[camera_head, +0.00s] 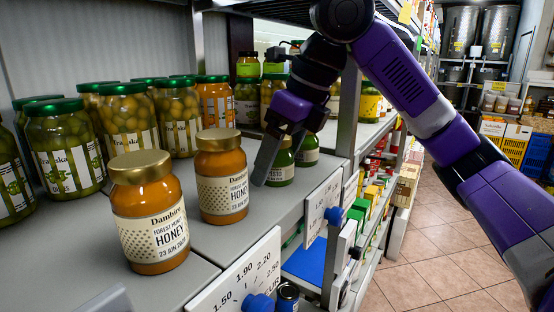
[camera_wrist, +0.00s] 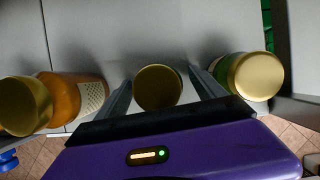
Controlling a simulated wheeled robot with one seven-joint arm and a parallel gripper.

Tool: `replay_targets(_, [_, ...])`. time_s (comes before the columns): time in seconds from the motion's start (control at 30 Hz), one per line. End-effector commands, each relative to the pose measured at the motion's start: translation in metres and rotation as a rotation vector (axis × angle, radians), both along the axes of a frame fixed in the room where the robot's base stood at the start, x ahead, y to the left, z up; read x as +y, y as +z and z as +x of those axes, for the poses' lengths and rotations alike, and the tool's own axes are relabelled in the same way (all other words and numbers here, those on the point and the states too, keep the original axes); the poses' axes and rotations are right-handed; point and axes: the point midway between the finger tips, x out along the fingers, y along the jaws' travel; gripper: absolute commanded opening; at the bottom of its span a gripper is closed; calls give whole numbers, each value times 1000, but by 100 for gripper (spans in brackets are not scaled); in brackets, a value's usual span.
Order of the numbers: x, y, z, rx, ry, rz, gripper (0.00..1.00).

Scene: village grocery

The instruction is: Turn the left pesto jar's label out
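The left pesto jar (camera_head: 283,167) is a small green jar on the shelf, partly hidden by my gripper in the head view. A pale label shows low on its visible side; how it is turned is hard to tell. In the wrist view its gold lid (camera_wrist: 158,88) lies between my fingers. My gripper (camera_wrist: 160,78) is open around this jar, with a small gap at each side. In the head view one grey finger stands at the jar's left. The right pesto jar (camera_head: 308,151) stands just beyond; its gold lid and green side (camera_wrist: 252,78) are right of the right finger.
Two honey jars stand left of my gripper, the nearer (camera_head: 152,215) and the farther (camera_head: 221,178). Olive jars (camera_head: 64,150) fill the shelf's back. A price strip (camera_head: 240,280) runs along the front edge. A shelf post (camera_head: 349,115) stands right of the pesto jars.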

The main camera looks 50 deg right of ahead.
Motion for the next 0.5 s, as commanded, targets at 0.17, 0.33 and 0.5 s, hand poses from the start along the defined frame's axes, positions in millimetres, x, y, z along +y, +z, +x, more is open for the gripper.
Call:
replay_targets(0.17, [0,2,-1,1,0,0,79])
replay_targets(0.33, [-1,20,-8,-2,0,-1,79])
replay_targets(0.5, [-3,47,-19,-1,-2,-2,79])
